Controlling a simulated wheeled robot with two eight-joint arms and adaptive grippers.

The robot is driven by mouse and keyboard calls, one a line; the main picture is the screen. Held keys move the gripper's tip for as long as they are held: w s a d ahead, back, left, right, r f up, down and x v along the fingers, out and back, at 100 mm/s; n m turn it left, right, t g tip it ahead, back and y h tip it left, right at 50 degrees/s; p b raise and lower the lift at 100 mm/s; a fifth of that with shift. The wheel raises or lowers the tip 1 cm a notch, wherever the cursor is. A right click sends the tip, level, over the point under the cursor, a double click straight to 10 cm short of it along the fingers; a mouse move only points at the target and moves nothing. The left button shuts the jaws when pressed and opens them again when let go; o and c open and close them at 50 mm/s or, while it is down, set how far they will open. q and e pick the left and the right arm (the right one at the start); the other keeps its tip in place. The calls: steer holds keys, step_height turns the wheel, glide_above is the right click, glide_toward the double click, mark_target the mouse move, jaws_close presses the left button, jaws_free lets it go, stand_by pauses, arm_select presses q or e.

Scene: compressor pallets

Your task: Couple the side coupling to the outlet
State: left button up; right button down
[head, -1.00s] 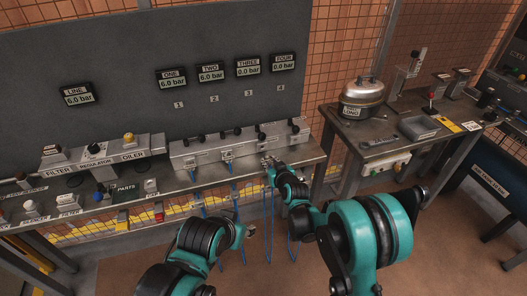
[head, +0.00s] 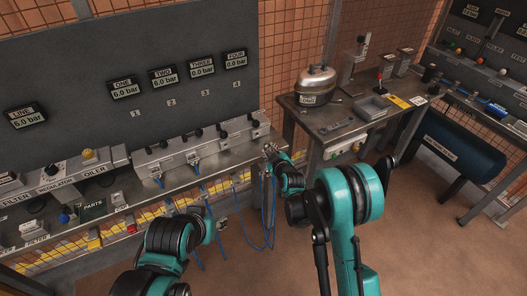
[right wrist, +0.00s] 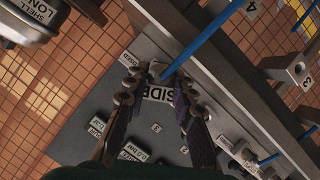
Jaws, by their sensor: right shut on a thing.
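My right gripper (head: 271,150) is just off the front right end of the valve manifold (head: 205,150). In the right wrist view its two fingers (right wrist: 156,95) are closed on the side coupling (right wrist: 157,71), a small grey part with a white "SIDE" label. A blue hose (right wrist: 204,40) runs from it to the upper right; in the head view a blue hose hangs in a loop below the gripper. I cannot tell which fitting is the outlet. My left arm (head: 180,236) is low in front of the bench; its fingers are too unclear to judge.
A silver pot-like shell (head: 316,85) stands on the right-hand table (head: 345,128). Several blue hoses hang before the bench. A dark blue tank (head: 462,150) is farther right. Brown floor lies open between.

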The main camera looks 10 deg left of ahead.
mark_target(258, 135)
steer(key=shift+b, duration=0.3)
steer(key=shift+w+a, duration=0.55)
steer(key=shift+w, duration=0.25)
steer(key=shift+w+a, duration=0.55)
steer(key=shift+w, duration=0.25)
steer(key=shift+w+a, duration=0.55)
steer(key=shift+w, duration=0.25)
steer(key=shift+b, duration=0.75)
steer(key=shift+w+a, duration=0.75)
steer(key=shift+w, duration=0.35)
steer(key=c, duration=1.2)
jaws_free()
steer(key=shift+s+r, duration=0.1)
